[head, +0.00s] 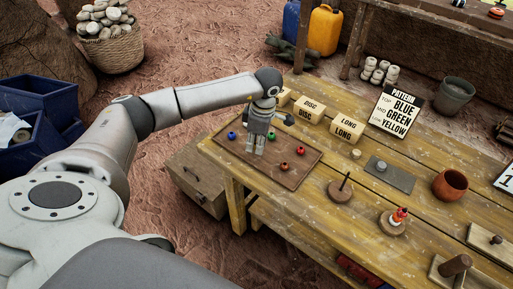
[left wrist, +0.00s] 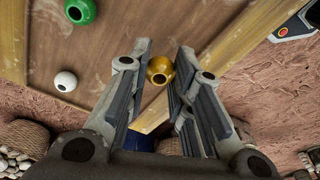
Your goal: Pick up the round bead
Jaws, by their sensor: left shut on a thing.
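My left gripper (head: 255,148) is over the brown bead board (head: 240,157) on the workbench. In the left wrist view its two fingers (left wrist: 160,75) are shut on a round yellow bead (left wrist: 160,70) with a dark hole, held near the fingertips. The head view does not show this bead clearly; the gripper covers it. A green bead (left wrist: 80,11) and a white bead (left wrist: 65,81) lie on the board in the wrist view. My right gripper is out of view.
Blocks marked disc (head: 309,108) and long (head: 345,128) stand behind the board. A spindle on a round base (head: 341,190), a grey plate (head: 390,177) and a clay bowl (head: 450,184) stand to the right.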

